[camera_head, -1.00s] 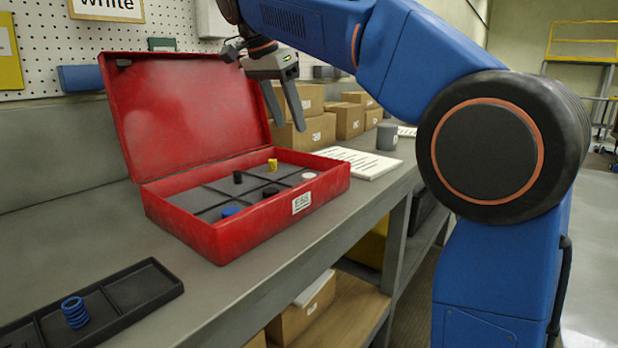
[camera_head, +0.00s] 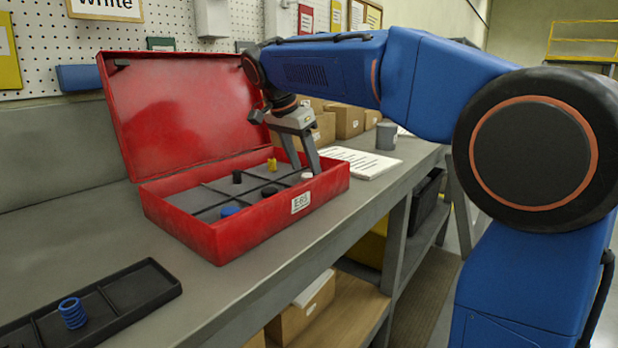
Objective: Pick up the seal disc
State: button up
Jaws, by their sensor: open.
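The open red case (camera_head: 250,240) sits on the bench with small parts in its divided grey tray. A white disc (camera_head: 307,176) lies at the tray's right end, a black disc (camera_head: 269,191) near the middle front and a blue disc (camera_head: 229,211) at the left front. Which one is the seal disc is not marked. My gripper (camera_head: 306,169) points down into the right end of the case. Its two fingers are apart, with their tips close above or around the white disc; I cannot tell whether they touch it.
A black cylinder (camera_head: 237,176) and a yellow part (camera_head: 271,164) stand in the tray. The raised lid (camera_head: 185,115) is behind it. A black tray (camera_head: 130,290) with a blue spring (camera_head: 72,313) is at the front left. A paper sheet (camera_head: 362,162) and grey cup (camera_head: 386,135) lie right of the case.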

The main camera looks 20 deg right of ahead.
jog(key=shift+x, duration=0.75)
jog(key=shift+c, duration=0.2)
jog(key=c, duration=1.1)
jog(key=shift+r, duration=0.1)
